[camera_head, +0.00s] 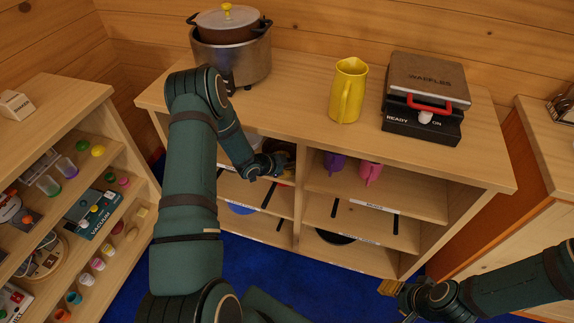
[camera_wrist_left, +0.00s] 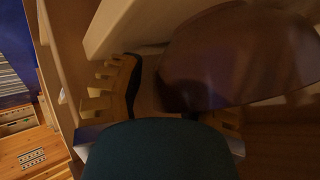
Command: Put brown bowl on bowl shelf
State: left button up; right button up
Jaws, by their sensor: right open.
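The brown bowl (camera_wrist_left: 240,55) fills the upper right of the left wrist view, close to my left gripper. My left gripper (camera_head: 284,166) reaches into the upper left compartment of the shelf unit (camera_head: 297,212) in the head view. In the left wrist view its two fingers (camera_wrist_left: 165,108) stand apart. A gap shows between the left finger and the bowl, and the bowl covers part of the right finger. In the head view I cannot make out the bowl clearly behind the gripper. My right gripper (camera_head: 398,291) is open and empty at the lower right, partly cut off.
A pot (camera_head: 232,55), a yellow pitcher (camera_head: 347,92) and a waffle maker (camera_head: 425,95) stand on the unit's top. Purple (camera_head: 334,161) and pink (camera_head: 369,172) mugs sit in the upper right compartment. A blue dish (camera_head: 240,208) lies lower left. Blue carpet (camera_head: 290,265) lies in front.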

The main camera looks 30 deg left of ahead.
pick_arm(q)
jog(key=shift+s+r, duration=0.1)
jog(key=shift+r, duration=0.1)
jog(key=p+v, duration=0.3)
jog(key=v, duration=0.9)
jog(key=s+d+f+n+g, duration=0.1)
jog(key=d+n, duration=0.2)
jog(key=d, duration=0.5)
jog(key=s+d+f+n+g, duration=0.1)
jog(key=d+f+n+g, duration=0.15)
jog(key=d, duration=0.45)
jog(key=s+d+n+g, duration=0.4)
jog(key=s+d+n, duration=0.2)
jog(key=s+d, duration=0.7)
jog(key=shift+d+r+g, duration=0.3)
jog(key=shift+d+g, duration=0.05)
jog(key=shift+d, duration=0.25)
